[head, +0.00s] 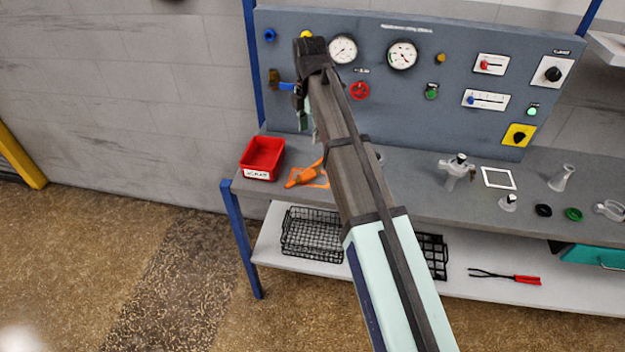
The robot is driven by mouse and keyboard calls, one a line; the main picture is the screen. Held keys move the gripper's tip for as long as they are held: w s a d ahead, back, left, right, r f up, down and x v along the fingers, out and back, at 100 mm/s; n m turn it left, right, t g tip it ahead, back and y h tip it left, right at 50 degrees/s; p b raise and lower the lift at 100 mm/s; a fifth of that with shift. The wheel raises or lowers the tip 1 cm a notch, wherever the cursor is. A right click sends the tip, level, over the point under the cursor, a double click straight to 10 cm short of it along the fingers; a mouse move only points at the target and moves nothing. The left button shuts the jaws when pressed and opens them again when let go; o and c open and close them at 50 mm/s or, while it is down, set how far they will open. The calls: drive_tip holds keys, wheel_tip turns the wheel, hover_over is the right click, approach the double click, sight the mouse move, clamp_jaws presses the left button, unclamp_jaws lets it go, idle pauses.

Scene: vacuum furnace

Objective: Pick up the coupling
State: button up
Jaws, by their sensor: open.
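I cannot tell for certain which part is the coupling. A grey metal fitting with side branches (457,170) stands upright on the grey bench, right of my arm. Smaller metal parts stand further right: a small fitting (508,203) and a flared piece (561,178). My arm rises across the middle of the head view and bends near the panel's upper left. Pale wrist parts show beside the bend, above the bench. The jaws of my gripper cannot be made out; they seem hidden behind my arm.
A blue-grey panel (450,105) with gauges and knobs stands behind the bench (420,195). A red bin (262,158) and an orange tool (304,175) lie left. A black ring (543,210) and green ring (573,214) lie right. Wire baskets (312,233) and red-handled tongs (505,277) are below.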

sight(308, 172)
drive_tip(key=f+p, duration=0.1)
drive_tip(key=f, duration=0.4)
drive_tip(key=f+p, duration=0.2)
drive_tip(key=f, duration=0.4)
drive_tip(key=f+p, duration=0.2)
drive_tip(key=f, duration=0.3)
drive_tip(key=shift+w+a+f, duration=0.2)
drive_tip(key=shift+a+f, duration=0.1)
drive_tip(key=shift+a, duration=0.05)
drive_tip(key=shift+c, duration=0.3)
clamp_jaws()
